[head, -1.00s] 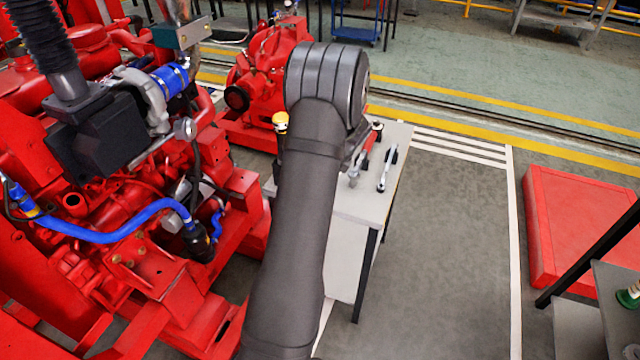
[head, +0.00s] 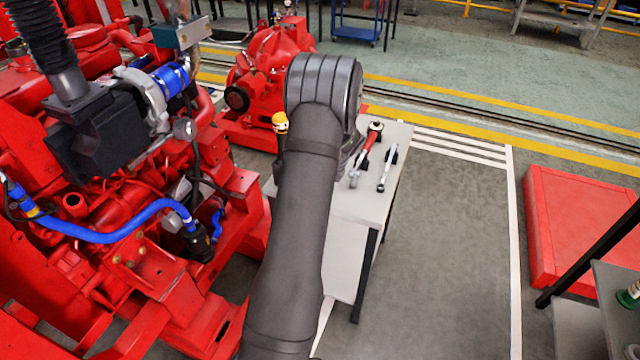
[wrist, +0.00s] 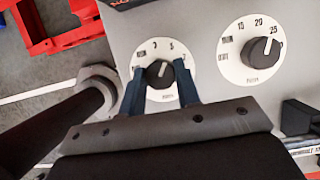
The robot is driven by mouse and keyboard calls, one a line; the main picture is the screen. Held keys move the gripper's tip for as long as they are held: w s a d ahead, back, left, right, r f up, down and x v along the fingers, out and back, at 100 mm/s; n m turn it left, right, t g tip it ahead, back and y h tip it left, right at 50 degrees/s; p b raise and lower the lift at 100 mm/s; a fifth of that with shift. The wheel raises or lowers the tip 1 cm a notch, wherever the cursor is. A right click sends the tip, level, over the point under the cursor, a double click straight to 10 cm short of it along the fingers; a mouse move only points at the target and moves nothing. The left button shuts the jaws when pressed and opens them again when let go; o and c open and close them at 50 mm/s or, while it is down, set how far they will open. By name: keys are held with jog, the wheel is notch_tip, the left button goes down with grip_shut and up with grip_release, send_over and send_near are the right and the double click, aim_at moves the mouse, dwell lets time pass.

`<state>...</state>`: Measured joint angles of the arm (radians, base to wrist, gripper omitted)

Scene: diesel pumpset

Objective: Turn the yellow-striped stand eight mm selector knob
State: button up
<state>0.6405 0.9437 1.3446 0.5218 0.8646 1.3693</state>
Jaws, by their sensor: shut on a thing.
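In the wrist view, a black selector knob (wrist: 160,74) with a white pointer mark sits on a round white dial plate, its numbers partly covered. My gripper (wrist: 158,71) has one dark blue finger on each side of this knob and is shut on it. A second black knob (wrist: 261,50) sits to the right on a dial marked 15, 20, 25; my gripper is apart from it. No yellow stripes show around the dials. In the head view my arm hides the gripper and both knobs.
The red engine (head: 120,260) fills the left.

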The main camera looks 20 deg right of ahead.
jog(key=shift+n, duration=0.3)
jog(key=n+g, duration=0.1)
jog(key=n, duration=0.1)
jog(key=n+y, duration=0.1)
jog(key=n, duration=0.1)
jog(key=shift+w+d+n+g, duration=0.1)
jog(key=shift+n+g, duration=0.2)
jog(key=shift+g, duration=0.1)
jog(key=n+g, duration=0.1)
jog(key=n, duration=0.1)
jog(key=n+g, duration=0.1)
jog(key=n, duration=0.2)
jog(key=shift+w, duration=0.15)
jog(key=n+g, duration=0.1)
jog(key=n, duration=0.2)
jog(key=n+g, duration=0.1)
jog(key=n, duration=0.1)
jog(key=shift+w+n+h, duration=0.1)
jog(key=shift+n+h, duration=0.2)
jog(key=shift+n, duration=0.1)
jog(key=shift+n+g+h, duration=0.6)
jog(key=shift+n, duration=1.7)
jog(key=o, duration=1)
